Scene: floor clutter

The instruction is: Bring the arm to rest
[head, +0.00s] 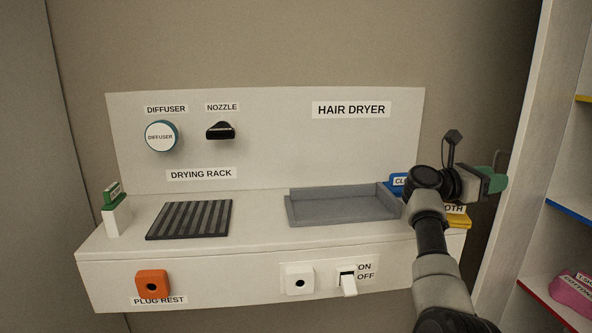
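My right arm (430,235) rises from the bottom right, in front of the right end of the white station. My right gripper (478,175) is at the end of it, above the station's right end and seen from behind and the side. A dark green part (495,184) shows at its far side; I cannot tell whether this is a finger or something else. The gap between the fingers is hidden, so its opening does not show. My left gripper is not in view.
The white station (265,245) bears a grey tray (345,220), a striped drying rack (188,220), a green-topped white holder (116,218), an orange plug rest (152,284) and a switch (348,284). A blue item (398,182) is partly behind my arm. Shelves (560,150) stand right.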

